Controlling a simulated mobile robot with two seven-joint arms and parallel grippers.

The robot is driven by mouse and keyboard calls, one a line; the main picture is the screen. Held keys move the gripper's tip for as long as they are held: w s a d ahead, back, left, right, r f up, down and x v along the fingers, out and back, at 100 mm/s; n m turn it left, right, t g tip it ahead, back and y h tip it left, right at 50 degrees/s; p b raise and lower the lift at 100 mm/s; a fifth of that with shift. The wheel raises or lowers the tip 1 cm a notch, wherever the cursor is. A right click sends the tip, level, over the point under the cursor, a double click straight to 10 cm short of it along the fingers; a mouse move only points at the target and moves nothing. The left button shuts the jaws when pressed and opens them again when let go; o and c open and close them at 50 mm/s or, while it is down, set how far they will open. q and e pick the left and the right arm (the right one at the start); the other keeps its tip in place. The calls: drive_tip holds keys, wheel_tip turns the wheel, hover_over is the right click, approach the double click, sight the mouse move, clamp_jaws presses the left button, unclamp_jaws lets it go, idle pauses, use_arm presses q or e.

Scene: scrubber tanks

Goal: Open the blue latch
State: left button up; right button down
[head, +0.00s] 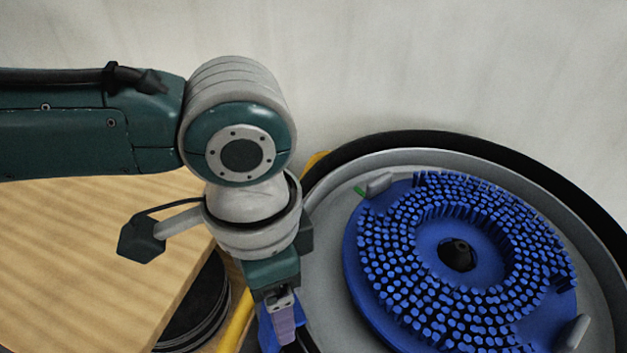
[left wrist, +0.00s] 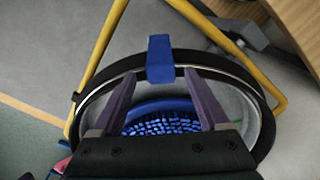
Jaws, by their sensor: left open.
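The blue latch (left wrist: 160,59) sits on the rim of the round tank in the left wrist view, just beyond and between my left gripper's fingertips. My left gripper (left wrist: 157,82) is open, its two purple fingers spread on either side of the latch's line. No contact with the latch shows. In the head view, my left gripper (head: 284,330) points down at the tank's left edge. Part of the blue latch (head: 267,330) shows beside it, and the rest is hidden behind the gripper. My right gripper is not in either view.
The round tank (head: 325,240) holds a blue bristled brush disc (head: 460,255) with a dark centre. A yellow frame (left wrist: 101,40) runs around the tank. A wooden tabletop (head: 90,250) lies to the left, with dark round discs (head: 195,310) near its edge. A pale wall stands behind.

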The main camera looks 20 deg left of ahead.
use_arm(q)
drive_tip(key=shift+f, duration=1.1)
drive_tip(key=shift+c, duration=0.3)
clamp_jaws()
